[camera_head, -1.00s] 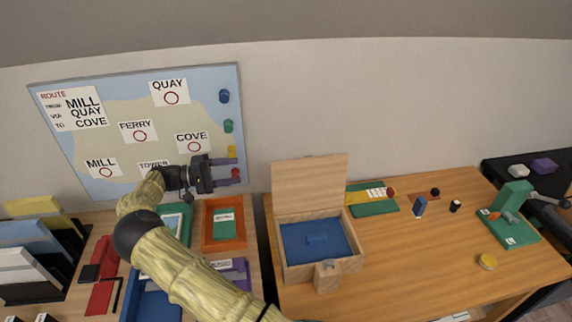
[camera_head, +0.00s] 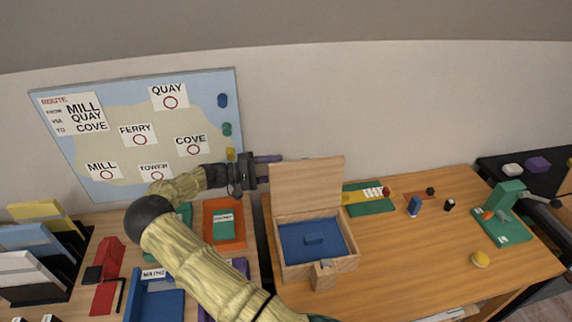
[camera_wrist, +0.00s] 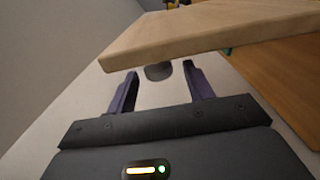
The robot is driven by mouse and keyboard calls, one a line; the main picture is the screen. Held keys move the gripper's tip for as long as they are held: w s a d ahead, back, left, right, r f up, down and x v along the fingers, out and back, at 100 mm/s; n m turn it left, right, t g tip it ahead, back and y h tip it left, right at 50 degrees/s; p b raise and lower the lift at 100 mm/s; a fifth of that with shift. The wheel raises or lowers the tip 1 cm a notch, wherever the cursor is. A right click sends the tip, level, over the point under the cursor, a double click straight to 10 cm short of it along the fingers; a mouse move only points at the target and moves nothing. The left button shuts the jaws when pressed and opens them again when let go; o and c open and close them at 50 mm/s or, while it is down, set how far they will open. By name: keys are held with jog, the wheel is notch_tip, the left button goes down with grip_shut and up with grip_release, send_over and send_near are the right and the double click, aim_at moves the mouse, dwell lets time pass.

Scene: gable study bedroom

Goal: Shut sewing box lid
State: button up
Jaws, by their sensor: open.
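The wooden sewing box (camera_head: 345,266) stands on the desk with its lid (camera_head: 307,186) raised upright along its back edge. I cannot tell whether a finger touches the lid.
The map board (camera_head: 140,135) is on the wall behind my arm. An orange tray (camera_head: 225,243) lies left of the box. A green mat (camera_head: 370,207) with small items lies to its right.

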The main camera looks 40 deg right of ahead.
aim_at(286, 167)
jog(key=x, duration=0.4)
jog(key=shift+p, duration=0.3)
grip_shut()
